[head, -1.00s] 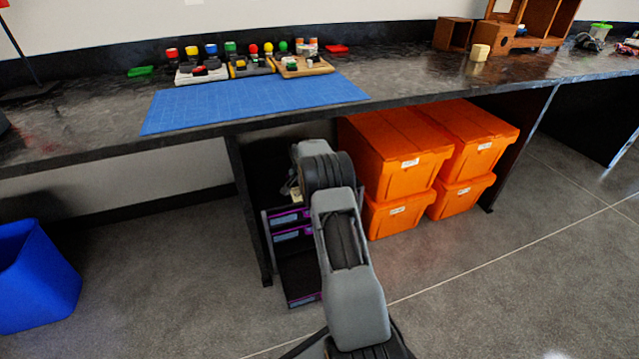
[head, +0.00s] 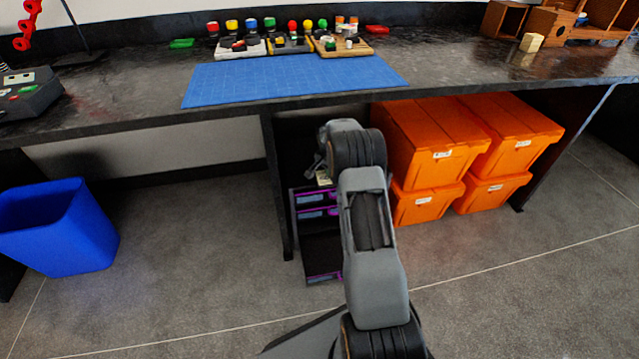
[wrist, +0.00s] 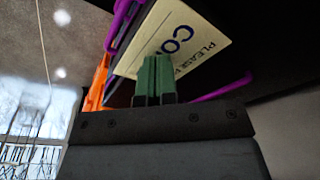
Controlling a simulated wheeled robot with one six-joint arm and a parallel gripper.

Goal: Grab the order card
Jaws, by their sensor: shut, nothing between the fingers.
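A cream card (wrist: 160,28) with dark printed letters, partly reading "PLEASE" and "CO", shows in the wrist view just beyond my fingertips. The rest of its text is cut off or hidden, so I cannot tell if it is the order card. My gripper (wrist: 155,66) is shut, with its green fingers together and overlapping the card's near edge in the picture. Whether they touch it is unclear. In the head view a small cream patch (head: 324,181) shows at the top of the dark drawer unit (head: 318,245), beside my arm, which hides part of the unit.
The dark bench (head: 140,110) overhangs the drawer unit. Orange bins (head: 420,140) stand stacked to its right. A blue bin (head: 60,235) stands on the floor at left. A blue mat (head: 290,80) and button boards lie on the bench. The floor between is clear.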

